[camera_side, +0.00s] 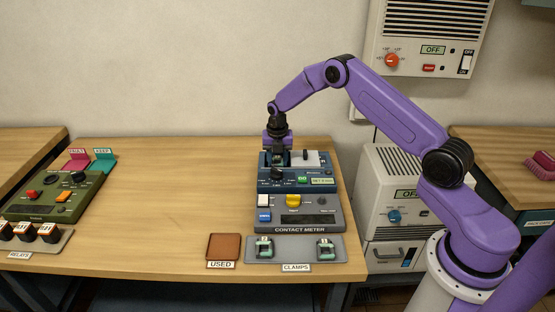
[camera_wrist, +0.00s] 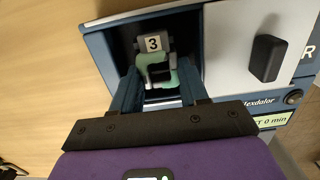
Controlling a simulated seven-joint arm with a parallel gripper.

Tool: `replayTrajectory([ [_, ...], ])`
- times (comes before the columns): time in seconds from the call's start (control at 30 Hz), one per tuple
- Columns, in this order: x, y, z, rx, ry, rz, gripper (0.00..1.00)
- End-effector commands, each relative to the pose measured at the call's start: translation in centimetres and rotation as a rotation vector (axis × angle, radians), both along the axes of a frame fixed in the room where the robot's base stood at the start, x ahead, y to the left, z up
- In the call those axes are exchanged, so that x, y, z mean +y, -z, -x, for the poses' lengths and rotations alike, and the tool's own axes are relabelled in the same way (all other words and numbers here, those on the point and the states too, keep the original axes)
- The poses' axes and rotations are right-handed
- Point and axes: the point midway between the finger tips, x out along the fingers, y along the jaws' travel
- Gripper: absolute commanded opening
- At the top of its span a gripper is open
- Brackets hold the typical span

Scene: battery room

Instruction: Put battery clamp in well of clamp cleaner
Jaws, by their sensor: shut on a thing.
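My gripper (camera_side: 280,157) is at the back left of the dark blue clamp cleaner (camera_side: 268,185), fingers pointing down. In the wrist view my gripper (camera_wrist: 160,88) is shut on a battery clamp (camera_wrist: 154,70), grey and pale green with a tag reading 3. The clamp is at the dark, square well (camera_wrist: 189,24) of the cleaner. I cannot tell how deep in the well it is. A light lid panel (camera_wrist: 226,60) with a black handle (camera_wrist: 267,58) lies beside the well. In the side view my fingers hide the held clamp.
The contact meter (camera_side: 308,229) stands in front of the cleaner. Two more clamps (camera_side: 264,248) sit on the grey CLAMPS tray (camera_side: 295,252). A brown USED tray (camera_side: 223,246) is left of it. A green device (camera_side: 60,190) stands far left. The middle tabletop is clear.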

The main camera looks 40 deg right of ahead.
Motion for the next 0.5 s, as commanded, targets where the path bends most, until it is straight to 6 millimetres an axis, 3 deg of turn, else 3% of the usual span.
replayTrajectory([
  [0.5,0.01,0.58,-0.03,-0.001,0.000,0.000,0.07],
])
